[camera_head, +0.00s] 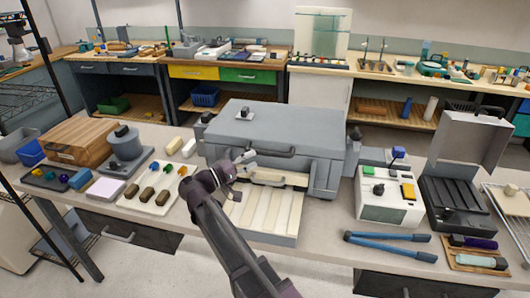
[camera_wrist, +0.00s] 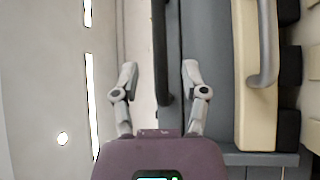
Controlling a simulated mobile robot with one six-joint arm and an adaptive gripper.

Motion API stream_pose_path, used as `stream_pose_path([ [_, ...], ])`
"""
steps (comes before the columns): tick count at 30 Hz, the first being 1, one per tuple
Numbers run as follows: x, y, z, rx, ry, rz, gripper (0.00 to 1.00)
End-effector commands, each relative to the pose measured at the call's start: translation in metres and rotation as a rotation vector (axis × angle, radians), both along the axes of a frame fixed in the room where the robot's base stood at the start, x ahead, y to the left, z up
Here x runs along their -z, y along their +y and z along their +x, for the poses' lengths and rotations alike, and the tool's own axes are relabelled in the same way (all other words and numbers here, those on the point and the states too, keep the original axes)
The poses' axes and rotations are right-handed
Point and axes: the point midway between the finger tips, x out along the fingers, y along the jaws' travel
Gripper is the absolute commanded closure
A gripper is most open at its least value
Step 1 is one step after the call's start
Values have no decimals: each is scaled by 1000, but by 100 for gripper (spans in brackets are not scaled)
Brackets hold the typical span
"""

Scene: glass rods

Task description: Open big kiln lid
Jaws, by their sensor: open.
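The big kiln (camera_head: 325,172) is a large grey box in the middle of the bench. Its grey lid (camera_head: 290,125) is down. A dark bar handle (camera_head: 272,153) runs along the lid's front edge. My gripper (camera_head: 247,158) is at the left part of this handle, in front of the kiln. In the wrist view my gripper (camera_wrist: 157,75) is open, and the dark handle (camera_wrist: 160,40) passes between its two fingers with gaps on both sides. A cream front piece (camera_wrist: 254,100) with a grey handle (camera_wrist: 266,50) lies to the right there.
A cream slatted tray (camera_head: 265,210) sticks out below the kiln front. A wooden box (camera_head: 75,142) and a board with coloured rods (camera_head: 158,187) are on the left. A white device (camera_head: 390,205), blue-handled tongs (camera_head: 388,245) and an open grey case (camera_head: 455,200) are on the right.

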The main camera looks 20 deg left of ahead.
Motion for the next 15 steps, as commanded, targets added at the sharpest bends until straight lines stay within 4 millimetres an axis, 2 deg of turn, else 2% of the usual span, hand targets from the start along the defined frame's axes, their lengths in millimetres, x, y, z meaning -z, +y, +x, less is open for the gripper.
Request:
stream_pose_path([
  [9,-6,-23,32,1,0,0,43],
  [15,-7,-29,41,1,0,0,43],
])
